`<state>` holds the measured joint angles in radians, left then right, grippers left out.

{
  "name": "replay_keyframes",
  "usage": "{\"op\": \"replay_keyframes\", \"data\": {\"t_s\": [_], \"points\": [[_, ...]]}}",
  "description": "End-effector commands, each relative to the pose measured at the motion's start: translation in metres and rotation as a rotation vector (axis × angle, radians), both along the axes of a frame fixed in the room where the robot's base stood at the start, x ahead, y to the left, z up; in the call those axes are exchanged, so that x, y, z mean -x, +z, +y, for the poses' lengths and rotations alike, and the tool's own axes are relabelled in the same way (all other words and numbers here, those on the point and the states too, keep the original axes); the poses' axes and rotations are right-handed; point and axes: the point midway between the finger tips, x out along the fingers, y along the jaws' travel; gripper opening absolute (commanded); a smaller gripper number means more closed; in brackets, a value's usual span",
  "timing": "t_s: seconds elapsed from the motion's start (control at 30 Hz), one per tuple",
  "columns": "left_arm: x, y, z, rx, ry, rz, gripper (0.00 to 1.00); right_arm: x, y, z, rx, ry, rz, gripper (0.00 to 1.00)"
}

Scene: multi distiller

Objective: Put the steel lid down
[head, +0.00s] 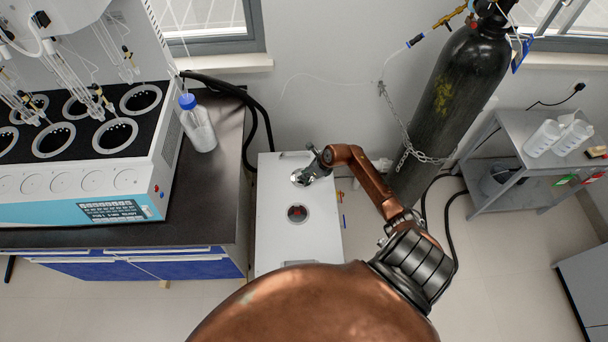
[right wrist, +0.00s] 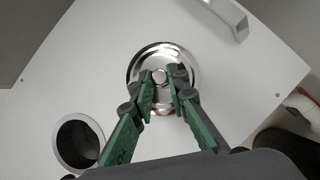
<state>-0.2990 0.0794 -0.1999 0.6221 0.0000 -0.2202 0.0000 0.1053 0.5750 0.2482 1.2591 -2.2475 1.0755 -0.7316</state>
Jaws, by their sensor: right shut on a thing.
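The steel lid (head: 299,179) is a round, shiny disc with a small knob, over the far part of the white box top (head: 275,238). It also shows in the right wrist view (right wrist: 143,61), between and beyond my fingers. My right gripper (head: 318,168) has its green-padded fingers (right wrist: 162,84) on either side of the knob and is shut on the lid. The lid looks about level; I cannot tell whether it touches the box top. An open round hole (head: 297,213) with a metal rim lies nearer, apart from the lid. My left gripper is not in view.
A white handle (right wrist: 230,15) stands on the box top beyond the lid. A dark bench (head: 210,205) with a blue-capped bottle (head: 199,130) and the distiller (head: 110,185) is at left. A chained black gas cylinder (head: 447,105) stands at right. The box top's near part is clear.

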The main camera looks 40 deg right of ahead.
Motion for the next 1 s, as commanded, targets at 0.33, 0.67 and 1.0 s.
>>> {"op": "replay_keyframes", "data": {"t_s": [0.33, 0.67, 1.0], "points": [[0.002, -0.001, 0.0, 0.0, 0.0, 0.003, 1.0, 0.0, -0.001, 0.0, 0.001, 0.0, 0.0, 0.19], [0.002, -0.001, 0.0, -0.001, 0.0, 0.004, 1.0, 0.0, -0.001, 0.0, 0.001, 0.0, 0.001, 0.32], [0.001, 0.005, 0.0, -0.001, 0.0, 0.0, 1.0, 0.009, 0.017, -0.005, 0.007, 0.001, 0.0, 0.32]]}}
